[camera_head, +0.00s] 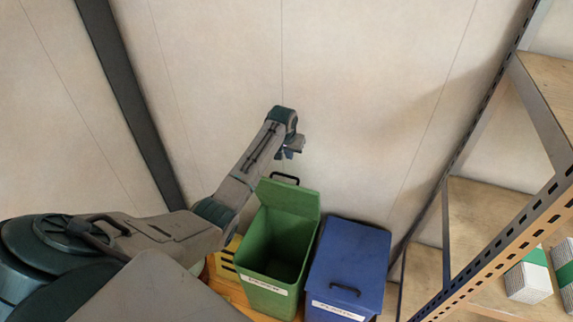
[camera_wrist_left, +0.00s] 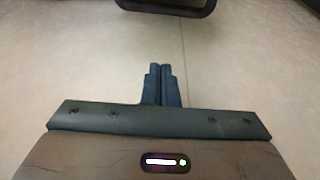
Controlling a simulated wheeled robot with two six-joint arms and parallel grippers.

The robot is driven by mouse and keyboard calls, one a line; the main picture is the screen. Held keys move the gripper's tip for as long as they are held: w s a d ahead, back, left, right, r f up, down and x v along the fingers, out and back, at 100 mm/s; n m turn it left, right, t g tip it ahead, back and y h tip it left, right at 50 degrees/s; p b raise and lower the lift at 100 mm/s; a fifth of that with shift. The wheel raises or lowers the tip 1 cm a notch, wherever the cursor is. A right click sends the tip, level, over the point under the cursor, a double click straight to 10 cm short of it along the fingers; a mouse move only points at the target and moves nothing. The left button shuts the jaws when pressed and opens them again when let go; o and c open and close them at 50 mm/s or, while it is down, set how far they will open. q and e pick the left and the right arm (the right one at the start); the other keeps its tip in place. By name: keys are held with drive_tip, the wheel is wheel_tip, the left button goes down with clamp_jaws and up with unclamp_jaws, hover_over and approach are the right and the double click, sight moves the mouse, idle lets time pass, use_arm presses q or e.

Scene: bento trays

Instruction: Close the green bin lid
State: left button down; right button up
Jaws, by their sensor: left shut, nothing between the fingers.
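The green bin (camera_head: 272,248) stands on the floor near the wall with a white label on its front. Its lid (camera_head: 288,197) stands up open at the back, and I can see into the bin. A dark handle (camera_head: 285,177) shows at the lid's top edge. My left gripper (camera_head: 287,155) is shut and empty, above and behind the lid, close to the handle. In the left wrist view the shut fingers (camera_wrist_left: 161,84) point at the wall, and a dark handle (camera_wrist_left: 166,5) shows at the top edge, apart from them. My right gripper is not in view.
A blue bin (camera_head: 347,262) with its lid down stands right of the green one. A yellow thing (camera_head: 224,258) is partly hidden at its left. A metal shelf rack (camera_head: 498,232) with boxes (camera_head: 529,278) stands at the right. The wall (camera_head: 350,100) behind is bare.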

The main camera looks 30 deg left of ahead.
use_arm(q)
drive_tip(key=s+f+p, duration=0.2)
drive_tip(key=f+p, duration=0.1)
drive_tip(key=f, duration=0.1)
drive_tip(key=shift+s+d, duration=0.35)
drive_tip(key=shift+s, duration=0.05)
